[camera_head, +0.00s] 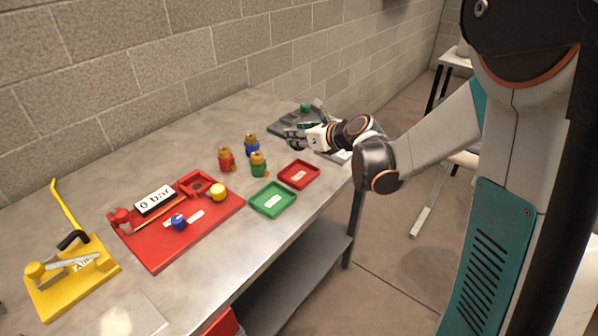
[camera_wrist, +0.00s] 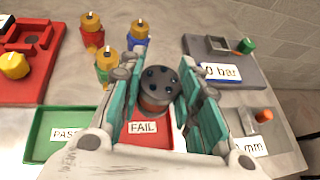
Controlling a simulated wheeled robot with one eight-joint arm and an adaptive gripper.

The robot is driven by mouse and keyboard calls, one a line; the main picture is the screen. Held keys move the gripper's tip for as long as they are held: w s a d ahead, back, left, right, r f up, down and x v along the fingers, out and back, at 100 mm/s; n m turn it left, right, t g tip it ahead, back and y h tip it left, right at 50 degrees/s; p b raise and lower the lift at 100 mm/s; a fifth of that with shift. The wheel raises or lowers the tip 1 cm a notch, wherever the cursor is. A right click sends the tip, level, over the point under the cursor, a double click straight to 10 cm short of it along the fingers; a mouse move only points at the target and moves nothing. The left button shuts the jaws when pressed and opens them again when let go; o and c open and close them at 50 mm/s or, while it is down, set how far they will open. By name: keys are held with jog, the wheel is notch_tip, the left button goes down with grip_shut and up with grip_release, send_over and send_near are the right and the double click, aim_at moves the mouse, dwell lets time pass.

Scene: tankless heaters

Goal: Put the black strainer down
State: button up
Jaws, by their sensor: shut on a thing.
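The black strainer (camera_wrist: 159,84) is a short dark cylinder with several holes in its top and an orange-red band lower down. My gripper (camera_wrist: 163,100) is shut on it, with a teal-padded finger on each side. In the wrist view it overlaps the far edge of the red tray marked FAIL (camera_wrist: 143,128). In the head view my gripper (camera_head: 301,137) is behind that red tray (camera_head: 314,179), apparently above the table. The strainer is hard to make out there. The green tray marked PASS (camera_wrist: 38,134) lies to the left of the red one.
Red (camera_head: 226,159), blue (camera_head: 251,145) and green (camera_head: 258,164) brass-topped parts stand left of my gripper. A grey gauge plate (camera_wrist: 238,76) lies at the back right. A red pressure fixture (camera_head: 160,250) and a yellow fixture (camera_head: 75,285) occupy the left. The bench front is mostly clear.

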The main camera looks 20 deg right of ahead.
notch_tip(320, 180, down, 11)
jog(key=b, duration=0.4)
jog(key=shift+r, duration=0.15)
jog(key=o, duration=1.1)
